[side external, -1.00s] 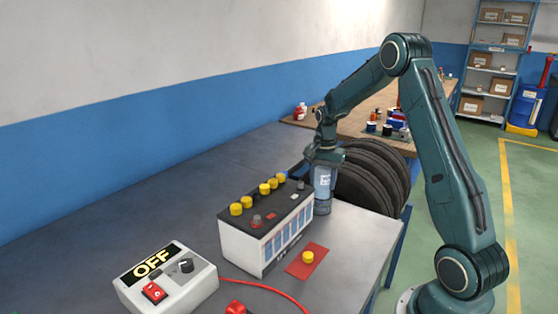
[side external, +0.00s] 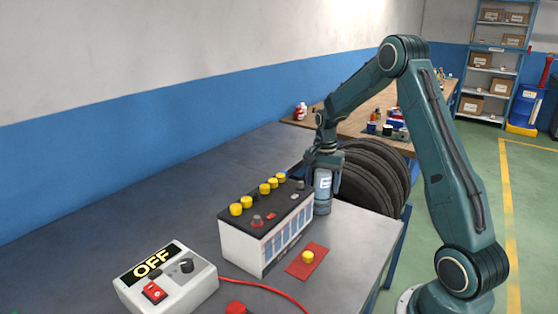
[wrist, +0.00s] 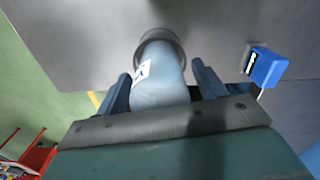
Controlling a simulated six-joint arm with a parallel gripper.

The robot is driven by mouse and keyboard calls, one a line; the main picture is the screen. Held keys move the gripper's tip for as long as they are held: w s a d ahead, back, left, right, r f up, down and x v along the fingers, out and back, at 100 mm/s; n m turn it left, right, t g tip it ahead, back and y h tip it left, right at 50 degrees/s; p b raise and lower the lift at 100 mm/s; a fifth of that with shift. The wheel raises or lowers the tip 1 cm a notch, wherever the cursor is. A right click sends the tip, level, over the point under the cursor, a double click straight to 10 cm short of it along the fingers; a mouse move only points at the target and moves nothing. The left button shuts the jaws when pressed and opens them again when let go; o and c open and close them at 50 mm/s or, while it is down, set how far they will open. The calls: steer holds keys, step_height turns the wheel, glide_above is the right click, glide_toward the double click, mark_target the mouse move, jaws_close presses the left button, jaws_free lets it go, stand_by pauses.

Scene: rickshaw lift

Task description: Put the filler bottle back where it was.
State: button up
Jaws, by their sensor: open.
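The filler bottle (side external: 323,190) is pale blue with a white label. It stands upright at the right end of the battery (side external: 265,235), near the table's far right edge. My gripper (side external: 324,176) is above and around its upper part, with the jaws open. In the wrist view the bottle (wrist: 158,82) lies between my two blue fingers, with a gap beside each. A dark round rim (wrist: 160,37) shows around its foot; the battery partly hides the foot in the side view.
Yellow caps (side external: 258,189) stand on the battery top. A red mat (side external: 306,262) with one yellow cap lies in front. A control box marked OFF (side external: 166,280) and a red cable are at the front left. Dark tyres (side external: 372,178) stand beyond the table. The left rear tabletop is clear.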

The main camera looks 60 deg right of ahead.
steer(key=shift+r, duration=0.1)
step_height(320, 180, up, 13)
steer(key=shift+f, duration=0.2)
steer(key=shift+r, duration=0.15)
stand_by(0.3)
stand_by(0.5)
